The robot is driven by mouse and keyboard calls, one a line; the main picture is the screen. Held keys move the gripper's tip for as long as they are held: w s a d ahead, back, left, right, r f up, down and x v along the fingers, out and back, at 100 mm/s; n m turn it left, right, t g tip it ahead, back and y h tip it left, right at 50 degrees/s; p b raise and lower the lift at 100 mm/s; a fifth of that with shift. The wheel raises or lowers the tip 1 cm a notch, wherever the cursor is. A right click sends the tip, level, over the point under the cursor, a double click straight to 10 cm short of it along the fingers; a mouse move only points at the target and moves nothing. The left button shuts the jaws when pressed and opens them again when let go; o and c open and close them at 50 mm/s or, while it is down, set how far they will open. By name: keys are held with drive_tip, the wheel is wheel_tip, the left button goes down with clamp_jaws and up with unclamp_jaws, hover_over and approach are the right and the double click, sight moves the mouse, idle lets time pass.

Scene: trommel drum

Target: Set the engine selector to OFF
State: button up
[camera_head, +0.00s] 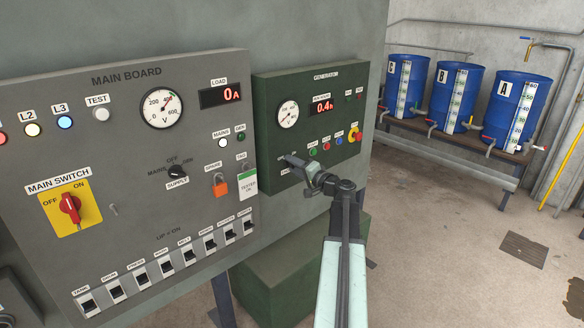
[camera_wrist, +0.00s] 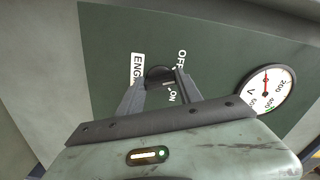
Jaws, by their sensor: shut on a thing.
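The green generator panel (camera_head: 262,100) stands right of the grey main board. Its engine selector (camera_wrist: 157,72) is a dark round knob beside a white ENGINE label (camera_wrist: 137,68), with an OFF mark (camera_wrist: 181,58) and an ON mark (camera_wrist: 172,95). My gripper (camera_wrist: 162,80) is shut on the selector, one finger on each side of it. In the head view my gripper (camera_head: 291,160) reaches the panel's lower left and hides most of the selector. I cannot tell clearly which mark the selector points to.
The generator panel also has a voltmeter (camera_head: 288,114), an hours display (camera_head: 321,105), small buttons (camera_head: 325,146) and a red stop button on yellow (camera_head: 354,135). A padlock (camera_head: 220,185) and a tag (camera_head: 248,184) hang on the main board nearby. Open floor lies right.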

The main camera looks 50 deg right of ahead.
drive_tip(key=shift+d+r+n, duration=0.1)
drive_tip(key=shift+n, duration=2.2)
drive_tip(key=o, duration=1.4)
drive_tip(key=s, duration=0.7)
drive_tip(key=shift+s+a, duration=0.35)
drive_tip(key=shift+s, duration=0.05)
